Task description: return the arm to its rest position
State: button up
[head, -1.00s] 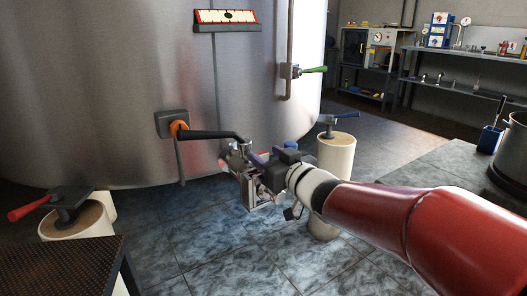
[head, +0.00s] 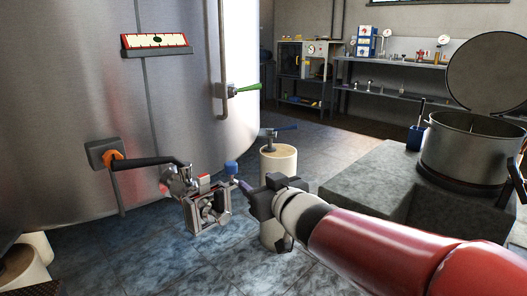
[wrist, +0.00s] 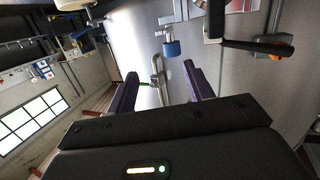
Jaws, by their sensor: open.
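My arm (head: 390,235) reaches in from the lower right of the head view, with its red link nearest. My gripper (head: 240,184) is at its end, just right of the metal valve fitting (head: 205,207) and its blue knob (head: 231,168). In the wrist view the two purple fingers of my gripper (wrist: 160,88) are spread apart with nothing between them. The blue knob (wrist: 171,48) shows beyond the fingertips, apart from them. The arm is still extended toward the tank (head: 70,130).
A black-handled lever (head: 150,162) sticks out of the tank left of the fitting. A cream post (head: 278,163) with a blue handle stands close behind my gripper. A stone block (head: 375,190) carrying a steel pot (head: 470,150) is at right. Floor at lower middle is clear.

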jog(key=s+d+m+h+p, duration=0.1)
jog(key=s+d+m+h, duration=0.15)
jog(key=d, duration=0.35)
jog(key=s+d+m+h+p, duration=0.1)
jog(key=s+d+h, duration=0.1)
jog(key=d+h, duration=0.3)
jog(key=s+d+f+m+g+p, duration=0.1)
jog(key=s+d+f+g, duration=0.3)
jog(key=s, duration=0.5)
jog(key=s+d+f+m+g+h+p, duration=0.1)
jog(key=s+d+f+g, duration=0.3)
jog(key=s, duration=0.6)
jog(key=shift+s+d+m, duration=0.2)
jog(key=shift+d+m, duration=0.45)
jog(key=shift+m, duration=0.1)
jog(key=shift+r, duration=0.1)
